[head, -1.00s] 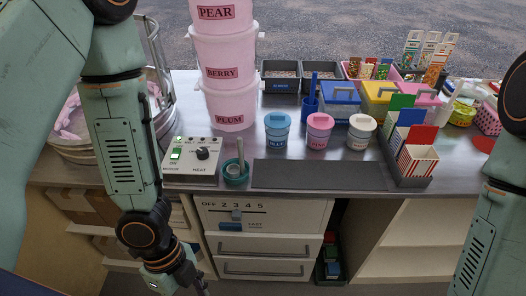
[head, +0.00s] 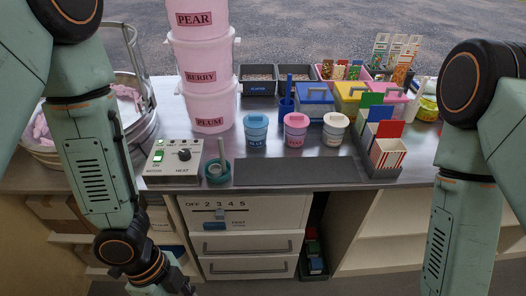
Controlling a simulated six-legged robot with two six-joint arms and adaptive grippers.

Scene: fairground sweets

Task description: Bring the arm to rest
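My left arm comes in from the left and hangs down in front of the counter (head: 300,186). Its wrist is at the bottom edge, and only a small dark part of the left gripper (head: 186,288) shows there. Its fingers cannot be made out. My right arm hangs down at the right side, and its gripper is below the picture. Neither arm is seen touching anything on the counter.
Drawers (head: 248,245) are below. A metal bowl (head: 92,150) is at left.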

